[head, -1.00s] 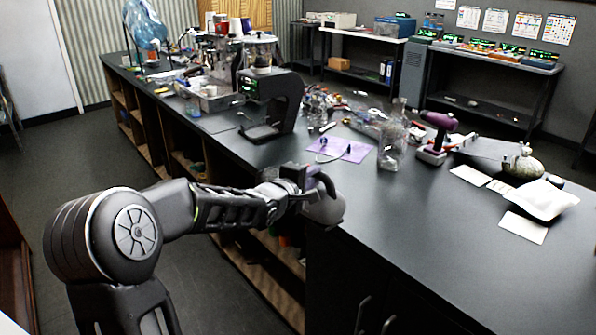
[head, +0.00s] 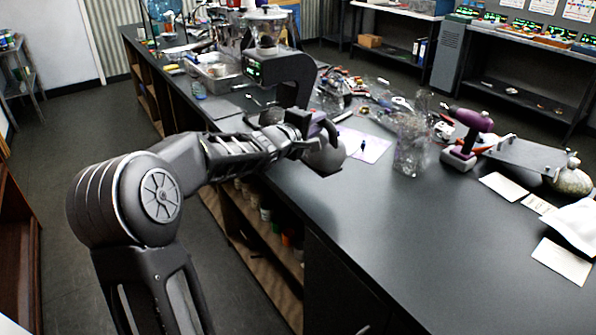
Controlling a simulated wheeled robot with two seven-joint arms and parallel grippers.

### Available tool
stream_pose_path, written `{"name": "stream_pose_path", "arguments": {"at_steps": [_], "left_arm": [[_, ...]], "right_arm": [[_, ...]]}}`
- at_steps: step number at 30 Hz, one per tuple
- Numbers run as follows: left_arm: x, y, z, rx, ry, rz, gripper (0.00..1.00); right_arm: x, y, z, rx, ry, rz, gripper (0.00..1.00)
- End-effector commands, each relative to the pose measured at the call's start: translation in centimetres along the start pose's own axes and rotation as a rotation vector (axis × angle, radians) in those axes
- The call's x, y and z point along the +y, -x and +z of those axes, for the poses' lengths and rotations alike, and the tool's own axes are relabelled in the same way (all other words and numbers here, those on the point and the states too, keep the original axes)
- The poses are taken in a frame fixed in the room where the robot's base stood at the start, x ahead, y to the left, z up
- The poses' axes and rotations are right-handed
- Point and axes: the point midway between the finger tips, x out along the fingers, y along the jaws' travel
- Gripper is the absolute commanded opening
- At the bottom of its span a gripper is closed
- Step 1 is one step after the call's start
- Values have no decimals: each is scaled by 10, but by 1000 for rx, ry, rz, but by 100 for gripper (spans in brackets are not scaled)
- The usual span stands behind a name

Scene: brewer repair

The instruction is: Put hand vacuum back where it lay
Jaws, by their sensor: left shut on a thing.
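My left gripper (head: 306,134) is shut on the hand vacuum (head: 326,152), a dark grey, rounded body with a purplish handle. The gripper holds it by the handle side, at the near left edge of the black counter (head: 430,240). I cannot tell whether the vacuum touches the counter or hangs just above it. The gripper's fingertips are partly hidden by the arm and the handle. My right gripper is not in view.
A black brewer frame (head: 290,75) stands behind the gripper. White papers (head: 562,262) lie at right; the counter's near middle is clear.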

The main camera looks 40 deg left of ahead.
Motion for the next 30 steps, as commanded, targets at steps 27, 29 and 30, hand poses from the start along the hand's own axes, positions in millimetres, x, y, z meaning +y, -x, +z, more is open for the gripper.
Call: {"name": "stream_pose_path", "arguments": {"at_steps": [27,29,30], "left_arm": [[-55,-10,7,-1,-6,13,0],[-55,-10,7,-1,-6,13,0],[-55,-10,7,-1,-6,13,0]], "right_arm": [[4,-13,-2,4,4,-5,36],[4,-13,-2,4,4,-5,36],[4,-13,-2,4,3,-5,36]]}}
